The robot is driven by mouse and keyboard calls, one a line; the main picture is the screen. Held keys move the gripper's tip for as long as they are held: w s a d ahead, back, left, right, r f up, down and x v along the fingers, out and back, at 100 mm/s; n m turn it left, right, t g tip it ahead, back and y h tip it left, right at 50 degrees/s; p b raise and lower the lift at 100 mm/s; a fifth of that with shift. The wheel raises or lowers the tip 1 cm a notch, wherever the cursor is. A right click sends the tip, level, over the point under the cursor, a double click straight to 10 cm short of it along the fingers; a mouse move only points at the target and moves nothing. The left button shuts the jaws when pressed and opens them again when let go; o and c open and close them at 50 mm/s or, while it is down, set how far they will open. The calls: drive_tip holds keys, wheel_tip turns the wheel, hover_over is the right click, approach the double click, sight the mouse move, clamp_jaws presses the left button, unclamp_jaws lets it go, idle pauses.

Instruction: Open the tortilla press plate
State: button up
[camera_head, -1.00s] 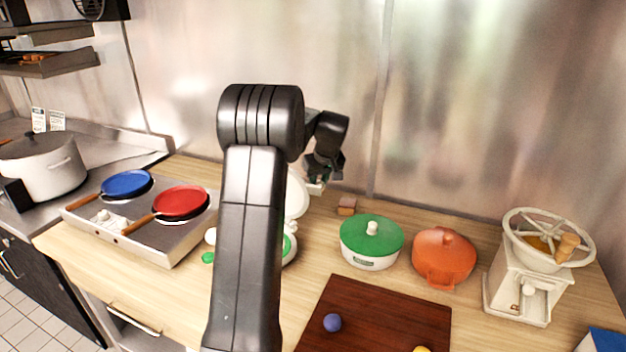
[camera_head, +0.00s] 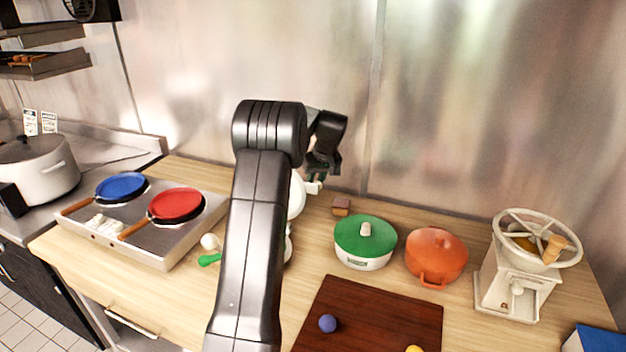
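The tortilla press (camera_head: 297,195) stands on the wooden counter, mostly hidden behind my arm. A white round part of it, likely its plate, shows upright just right of my arm. A green-ended handle (camera_head: 209,260) and a white ball (camera_head: 209,241) show left of my arm, low on the counter. My gripper (camera_head: 316,184) is behind and right of my raised arm, at the top edge of the white plate. A small white piece shows at its fingertips. I cannot tell whether the fingers are shut on it or only touch it.
Right of the press stand a green-lidded pot (camera_head: 364,243), an orange pot (camera_head: 436,257) and a white grinder (camera_head: 512,285). A brown cutting board (camera_head: 375,325) lies in front. A burner with a blue pan (camera_head: 122,187) and a red pan (camera_head: 176,205) is at left.

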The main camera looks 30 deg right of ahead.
drive_tip(key=o, duration=0.6)
drive_tip(key=shift+s+d+f, duration=0.3)
drive_tip(key=shift+d+f, duration=0.2)
drive_tip(key=shift+f, duration=0.05)
drive_tip(key=shift+s+d+f, duration=0.25)
drive_tip(key=shift+d+f, duration=0.2)
drive_tip(key=shift+f, duration=0.05)
drive_tip(key=shift+c, duration=0.2)
drive_tip(key=shift+a, duration=0.25)
drive_tip(key=w+a+b+v, duration=0.1)
drive_tip(key=b+v, duration=0.2)
drive_tip(key=v, duration=1.2)
drive_tip(key=shift+d+r, duration=0.45)
drive_tip(key=shift+r, duration=0.05)
drive_tip(key=shift+w+f, duration=0.1)
drive_tip(key=shift+w, duration=0.1)
drive_tip(key=p+x, duration=0.2)
drive_tip(key=x, duration=0.9)
drive_tip(key=shift+f, duration=0.45)
drive_tip(key=shift+s, duration=0.1)
